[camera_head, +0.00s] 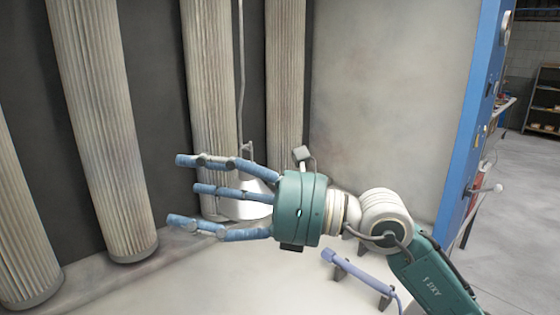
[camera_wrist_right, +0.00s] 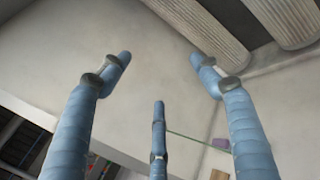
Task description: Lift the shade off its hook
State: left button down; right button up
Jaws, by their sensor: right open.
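The shade (camera_head: 243,208) is a pale, cone-like hood in the head view. It hangs below a thin vertical rod (camera_head: 240,75) in front of the columns. A small grey bracket (camera_head: 247,150) shows at its top; I cannot tell exactly how the hook holds it. My right gripper (camera_head: 185,190) is in front of the shade in the picture and hides much of it. Its three blue fingers are spread, point left and hold nothing. In the right wrist view the open fingers (camera_wrist_right: 160,75) show with no shade between them. My left gripper is not in view.
Several ribbed columns (camera_head: 100,130) stand along the dark wall. A blue-violet handheld tool (camera_head: 350,268) rests on a stand on the pale surface (camera_head: 150,285) below my right arm. A blue panel edge (camera_head: 475,120) stands at the right, with a shelf (camera_head: 543,100) far behind.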

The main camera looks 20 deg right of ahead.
jog(key=w+d+m+t+h, duration=0.1)
jog(key=w+d+t+h, duration=0.1)
jog(key=w+d+h, duration=0.35)
jog(key=w+d+m+t+h, duration=0.1)
jog(key=w+d+t+h, duration=0.15)
jog(key=d+h, duration=0.6)
jog(key=y+p, duration=0.3)
jog(key=p, duration=0.2)
send_over(250, 182)
jog(key=s, duration=0.1)
jog(key=f, duration=0.3)
jog(key=shift+d+f+g, duration=0.2)
jog(key=shift+g, duration=0.15)
jog(key=shift+w+a+f, duration=0.2)
jog(key=shift+w+f, duration=0.1)
jog(key=shift+w, duration=0.2)
jog(key=shift+r, duration=0.1)
jog(key=c, duration=1.3)
